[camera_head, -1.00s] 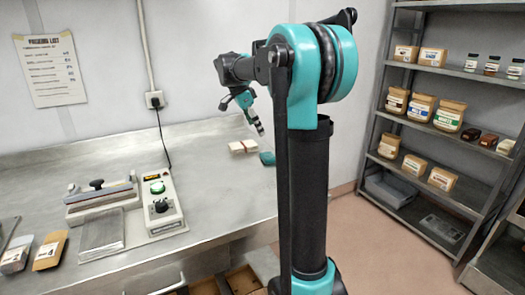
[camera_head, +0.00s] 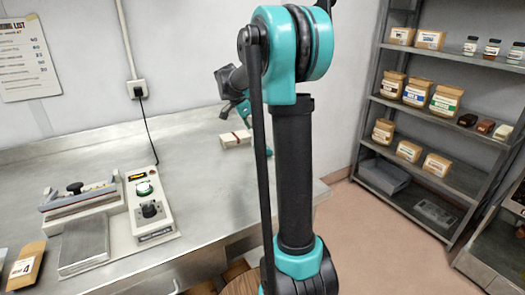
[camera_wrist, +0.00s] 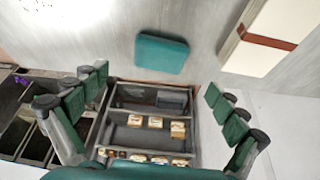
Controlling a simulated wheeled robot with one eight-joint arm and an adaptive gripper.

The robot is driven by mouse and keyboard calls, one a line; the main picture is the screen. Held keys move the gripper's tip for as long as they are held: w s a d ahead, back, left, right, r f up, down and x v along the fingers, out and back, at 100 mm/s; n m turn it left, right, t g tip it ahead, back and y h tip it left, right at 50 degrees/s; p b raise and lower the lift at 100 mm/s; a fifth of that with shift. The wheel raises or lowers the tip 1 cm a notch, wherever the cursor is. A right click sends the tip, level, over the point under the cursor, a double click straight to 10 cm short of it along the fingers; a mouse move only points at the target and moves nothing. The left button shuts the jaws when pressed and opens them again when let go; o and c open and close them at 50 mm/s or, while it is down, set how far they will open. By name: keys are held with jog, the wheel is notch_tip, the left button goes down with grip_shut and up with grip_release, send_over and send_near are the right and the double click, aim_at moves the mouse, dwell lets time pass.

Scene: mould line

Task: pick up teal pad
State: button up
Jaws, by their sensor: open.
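The teal pad (camera_wrist: 161,54) is a flat, rounded rectangle lying on the metal bench, in the upper middle of the wrist view. In the head view only a small teal bit shows low behind my arm, and I cannot tell it apart from my gripper there. My gripper (camera_wrist: 154,92) is open and empty in the wrist view, its fingers wide apart to the left and right. The pad appears beyond the fingertips, between their lines and not touched. In the head view my gripper is mostly hidden behind my arm.
A cream block with a brown band (camera_wrist: 268,38) lies right of the pad; it also shows in the head view (camera_head: 235,139). A sealing machine (camera_head: 147,208) stands on the bench (camera_head: 190,150) at left. A grey shelf rack (camera_head: 405,102) with pouches and jars stands at right.

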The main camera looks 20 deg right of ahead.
aim_at(261, 148)
jog(key=shift+x, duration=3.4)
jog(key=shift+d, duration=0.1)
jog(key=c, duration=1)
jog(key=shift+r, duration=0.15)
jog(key=shift+c, duration=0.2)
notch_tip(261, 148, up, 20)
